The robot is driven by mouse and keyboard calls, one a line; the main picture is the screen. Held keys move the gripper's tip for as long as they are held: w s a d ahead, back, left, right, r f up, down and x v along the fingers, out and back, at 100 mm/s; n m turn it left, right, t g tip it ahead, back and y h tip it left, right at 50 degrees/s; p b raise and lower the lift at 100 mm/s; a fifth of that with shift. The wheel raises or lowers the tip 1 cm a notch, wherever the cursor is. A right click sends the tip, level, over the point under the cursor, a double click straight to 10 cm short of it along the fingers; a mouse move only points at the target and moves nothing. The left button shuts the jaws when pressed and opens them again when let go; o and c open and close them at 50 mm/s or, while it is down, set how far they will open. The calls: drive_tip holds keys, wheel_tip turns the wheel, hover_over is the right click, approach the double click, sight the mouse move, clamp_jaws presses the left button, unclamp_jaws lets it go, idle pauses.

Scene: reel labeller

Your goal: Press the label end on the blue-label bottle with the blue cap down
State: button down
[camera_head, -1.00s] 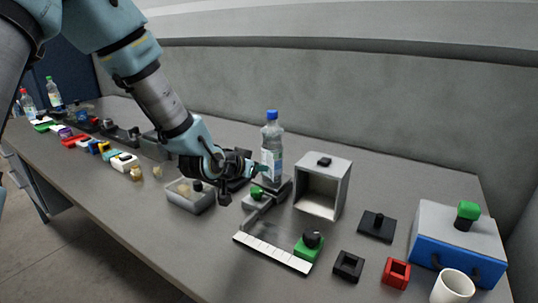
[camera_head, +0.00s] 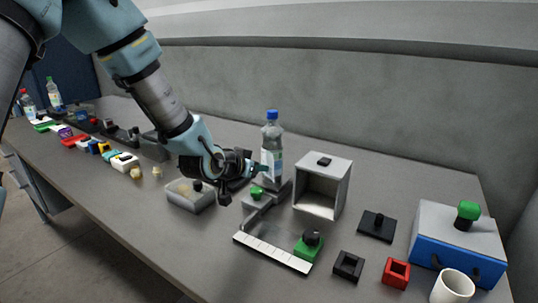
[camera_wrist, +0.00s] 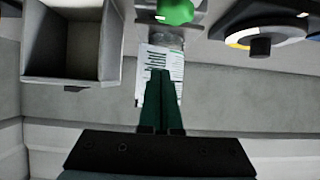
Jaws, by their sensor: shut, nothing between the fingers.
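The bottle with the blue cap (camera_head: 272,115) stands upright at the reel labeller (camera_head: 257,200), in the middle of the table. Its pale label (camera_head: 278,160) shows in the head view and also in the wrist view (camera_wrist: 151,62), where it hangs as a white printed patch. My gripper (camera_head: 263,167) is at the left side of the bottle, at label height. In the wrist view my gripper (camera_wrist: 159,72) is shut and empty, its dark green fingertips overlapping the label. I cannot tell whether they touch it. The fingers hide part of the label.
A grey open box (camera_head: 322,187) stands just right of the bottle. A grey tray (camera_head: 188,198) lies below my gripper. A green knob (camera_wrist: 175,12) of the labeller is close in the wrist view. A white ruled strip (camera_head: 270,252) lies in front.

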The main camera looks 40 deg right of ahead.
drive_tip(key=shift+w+d, duration=0.25)
drive_tip(key=shift+d, duration=0.55)
idle(0.7)
drive_tip(key=shift+d+b, duration=0.35)
drive_tip(key=shift+b, duration=1)
idle(4.8)
idle(0.3)
